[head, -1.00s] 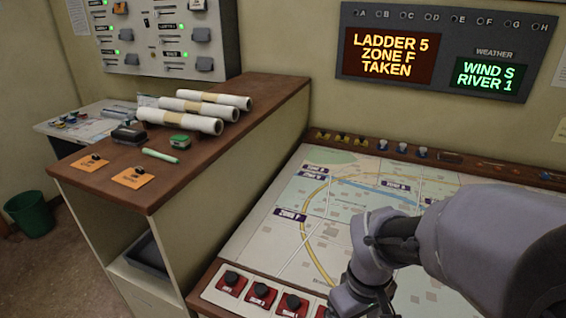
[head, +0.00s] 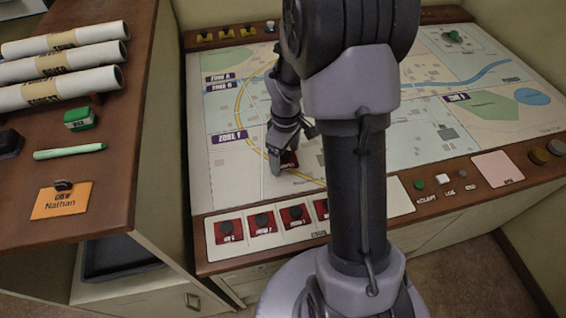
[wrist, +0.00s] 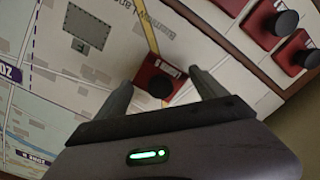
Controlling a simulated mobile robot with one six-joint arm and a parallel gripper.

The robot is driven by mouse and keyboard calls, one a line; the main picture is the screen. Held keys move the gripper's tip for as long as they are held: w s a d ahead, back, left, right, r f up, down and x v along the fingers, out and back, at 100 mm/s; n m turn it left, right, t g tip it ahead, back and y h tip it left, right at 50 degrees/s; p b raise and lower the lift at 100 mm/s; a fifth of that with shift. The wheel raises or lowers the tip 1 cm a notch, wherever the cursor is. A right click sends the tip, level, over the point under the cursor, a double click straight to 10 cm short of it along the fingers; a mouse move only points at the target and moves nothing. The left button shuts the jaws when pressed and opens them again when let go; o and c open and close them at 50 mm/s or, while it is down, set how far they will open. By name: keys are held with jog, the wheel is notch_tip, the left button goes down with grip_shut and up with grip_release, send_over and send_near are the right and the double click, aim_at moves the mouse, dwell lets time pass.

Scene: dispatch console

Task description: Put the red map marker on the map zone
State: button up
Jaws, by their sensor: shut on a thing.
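My gripper (head: 281,160) is shut on a red map marker (head: 289,161) with a black knob. In the wrist view, my gripper (wrist: 161,84) has one finger on each side of the red marker (wrist: 161,74); its label is too small to read surely. The marker is at or just above the map (head: 225,180), right of and below the ZONE F label (head: 230,138), near the yellow curved road. I cannot tell whether it touches the map.
My arm hides the map's middle. Yellow markers (head: 226,34) stand along its back edge. Buttons (head: 443,179) line the front right. At left, a wooden counter holds white rolls (head: 60,87), a green stamp (head: 80,118), a pen (head: 70,151) and an orange card (head: 62,201).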

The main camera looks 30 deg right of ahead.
notch_tip(320, 180, down, 2)
jog(key=shift+f, duration=0.25)
